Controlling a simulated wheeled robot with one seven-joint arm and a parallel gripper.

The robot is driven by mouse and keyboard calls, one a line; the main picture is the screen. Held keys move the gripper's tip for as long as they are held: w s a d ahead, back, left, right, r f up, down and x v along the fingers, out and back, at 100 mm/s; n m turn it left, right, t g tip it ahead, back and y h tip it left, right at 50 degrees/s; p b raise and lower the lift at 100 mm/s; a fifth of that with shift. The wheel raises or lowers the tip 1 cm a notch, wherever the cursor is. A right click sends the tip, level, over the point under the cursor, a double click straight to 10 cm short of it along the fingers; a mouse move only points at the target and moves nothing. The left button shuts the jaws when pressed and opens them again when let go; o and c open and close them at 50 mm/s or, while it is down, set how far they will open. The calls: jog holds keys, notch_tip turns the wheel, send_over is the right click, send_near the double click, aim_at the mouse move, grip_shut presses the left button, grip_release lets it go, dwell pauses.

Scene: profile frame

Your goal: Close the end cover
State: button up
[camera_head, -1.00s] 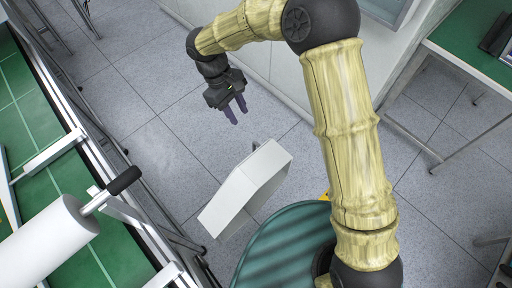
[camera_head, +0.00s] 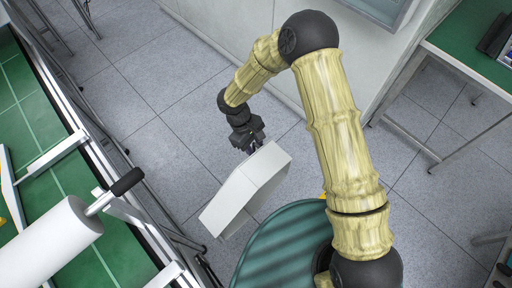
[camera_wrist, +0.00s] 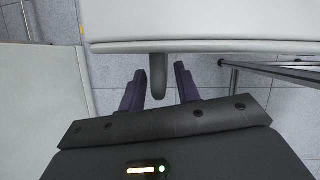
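A light grey angular panel (camera_head: 248,190), which looks like the end cover, stands over the floor in the middle of the head view. In the wrist view a broad light grey surface (camera_wrist: 200,22) fills the top, and a dark rounded handle (camera_wrist: 158,75) sticks out below it. My gripper (camera_head: 252,147) is at the panel's far upper edge, and the panel partly hides its fingertips. In the wrist view my gripper (camera_wrist: 158,88) is open, with one purple finger on each side of the handle. I see gaps on both sides; whether either finger touches it I cannot tell.
A green-topped bench (camera_head: 70,180) with a white roller (camera_head: 45,245) and black knob runs along the left. A light cabinet wall (camera_head: 285,70) stands behind my arm. A green table (camera_head: 470,60) is at the upper right. Open tiled floor (camera_head: 165,150) lies left of my gripper.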

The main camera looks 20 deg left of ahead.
jog(key=shift+d+f, duration=0.2)
jog(key=shift+f, duration=0.3)
jog(key=shift+c, duration=0.4)
grip_shut()
jog(key=shift+d, duration=0.1)
